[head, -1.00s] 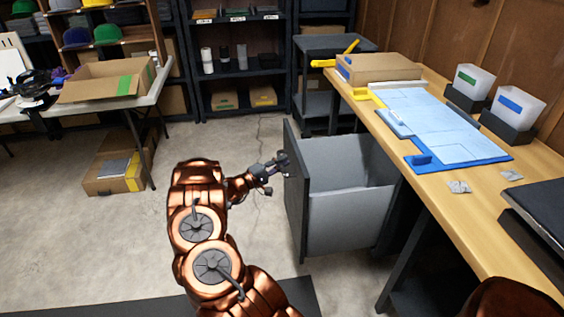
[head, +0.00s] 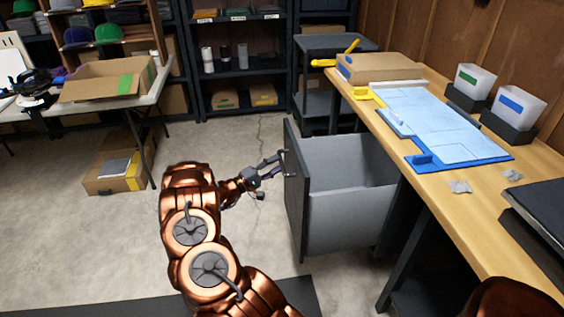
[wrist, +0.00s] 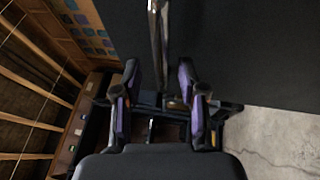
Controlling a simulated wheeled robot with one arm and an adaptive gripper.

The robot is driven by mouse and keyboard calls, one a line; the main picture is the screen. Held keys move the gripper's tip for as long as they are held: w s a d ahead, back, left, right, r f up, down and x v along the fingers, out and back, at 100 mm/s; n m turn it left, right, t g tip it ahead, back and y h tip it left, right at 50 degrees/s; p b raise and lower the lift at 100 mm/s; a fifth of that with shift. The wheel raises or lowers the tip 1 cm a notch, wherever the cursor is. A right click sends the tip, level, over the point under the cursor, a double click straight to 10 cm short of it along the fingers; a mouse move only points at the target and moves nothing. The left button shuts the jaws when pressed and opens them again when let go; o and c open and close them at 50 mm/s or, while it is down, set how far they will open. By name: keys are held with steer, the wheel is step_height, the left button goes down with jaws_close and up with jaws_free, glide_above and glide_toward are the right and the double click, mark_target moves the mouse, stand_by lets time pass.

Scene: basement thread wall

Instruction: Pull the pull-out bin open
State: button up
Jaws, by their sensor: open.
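The pull-out bin (head: 345,215) stands out from under the workbench, with its pale grey inside showing and its dark front panel (head: 297,200) facing left. An upright handle (head: 287,163) is on that panel. My gripper (head: 277,164) is open at the panel's outer face, with its fingertips close to the handle. In the wrist view, the two fingers of my gripper (wrist: 158,68) are spread on either side of the handle bar (wrist: 157,35). Whether either finger touches the bar cannot be told. The dark panel (wrist: 245,50) fills the upper right there.
The wooden workbench (head: 440,200) runs along the right, with a blue board (head: 440,125) and small bins on it. A table with an open box (head: 105,80) stands at the left, with another box (head: 115,170) below.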

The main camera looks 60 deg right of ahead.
steer(key=v, duration=0.8)
steer(key=shift+w+a, duration=0.25)
steer(key=shift+a, duration=0.1)
